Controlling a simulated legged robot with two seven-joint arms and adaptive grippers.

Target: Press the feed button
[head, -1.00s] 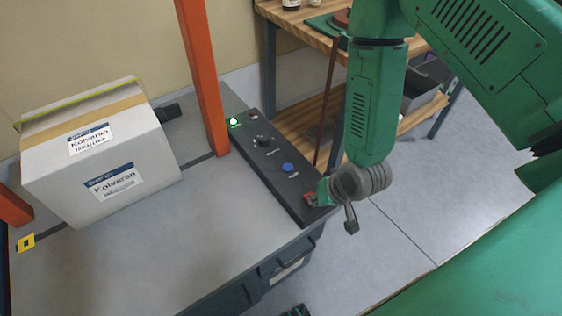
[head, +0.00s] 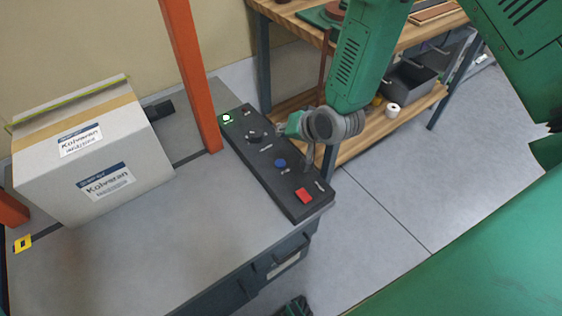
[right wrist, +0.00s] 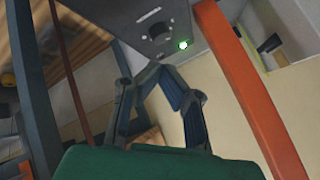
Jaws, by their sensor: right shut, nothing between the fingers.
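A dark control panel (head: 272,172) lies along the right edge of the grey table. It carries a blue button (head: 280,163), a black knob (head: 254,136), a red button (head: 304,195) and a lit green lamp (head: 226,118). The printed labels are too small to read. My right gripper (head: 284,128) is shut and empty, at the panel's right side, beside the knob and beyond the blue button. I cannot tell its height above the panel. In the right wrist view its fingertips (right wrist: 155,72) meet below the panel's knob (right wrist: 158,30) and lamp (right wrist: 183,44). My left gripper is not in view.
A labelled carton (head: 90,160) stands on the table (head: 170,250) at the left. An orange post (head: 190,80) rises beside the panel's far end. A wooden shelf unit (head: 350,150) with a grey bin (head: 412,85) stands behind my right arm. The table's front is clear.

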